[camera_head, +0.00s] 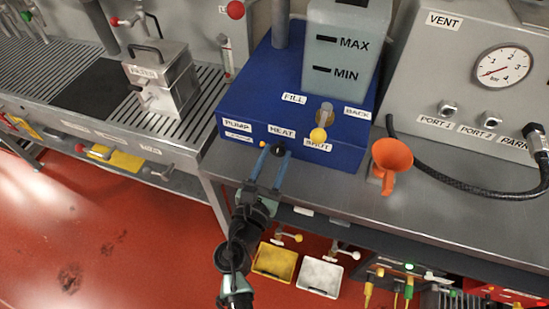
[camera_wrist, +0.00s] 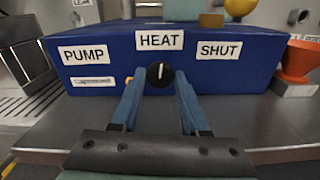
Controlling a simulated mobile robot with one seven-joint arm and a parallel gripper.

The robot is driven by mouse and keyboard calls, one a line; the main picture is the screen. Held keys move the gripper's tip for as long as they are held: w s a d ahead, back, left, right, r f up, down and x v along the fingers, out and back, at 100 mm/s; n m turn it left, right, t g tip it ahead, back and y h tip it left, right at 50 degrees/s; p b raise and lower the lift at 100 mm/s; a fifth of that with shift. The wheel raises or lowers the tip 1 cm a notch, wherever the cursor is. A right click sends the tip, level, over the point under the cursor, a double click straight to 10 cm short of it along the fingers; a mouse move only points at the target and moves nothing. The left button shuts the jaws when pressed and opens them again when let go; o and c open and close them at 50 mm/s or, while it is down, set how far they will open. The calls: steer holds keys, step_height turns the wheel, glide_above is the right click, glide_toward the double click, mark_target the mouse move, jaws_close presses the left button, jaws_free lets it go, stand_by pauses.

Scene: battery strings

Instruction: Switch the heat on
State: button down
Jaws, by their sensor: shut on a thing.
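The blue box (camera_head: 250,100) on the steel bench carries labels PUMP, HEAT and SHUT on its front. The black round HEAT knob (camera_wrist: 160,75) sits under the HEAT label (camera_wrist: 160,40), with a white mark pointing about straight up. My gripper (camera_head: 267,155) reaches the front of the box. In the wrist view its two blue fingers (camera_wrist: 160,84) stand on either side of the knob and are shut on it. The PUMP label (camera_wrist: 83,54) is to the left, with a small light rocker or plate below it. The SHUT label (camera_wrist: 219,50) is to the right.
An orange funnel (camera_head: 392,156) stands right of the box. A yellow ball-ended handle (camera_head: 318,135) sticks out near SHUT. A black hose (camera_head: 450,183) lies along the bench at right. A gauge panel (camera_head: 455,75) stands behind it. Yellow and white bins (camera_head: 320,277) hang below.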

steer(key=m+b, duration=0.3)
steer(key=m, duration=0.2)
steer(key=shift+f, duration=0.2)
steer(key=m+b, duration=0.3)
steer(key=m, duration=0.2)
steer(key=shift+r+m+b, duration=0.15)
steer(key=shift+m+b, duration=0.15)
steer(key=shift+c, duration=2.1)
jaws_free()
steer(key=b+v, duration=0.1)
steer(key=v, duration=1.2)
steer(key=shift+r, duration=0.1)
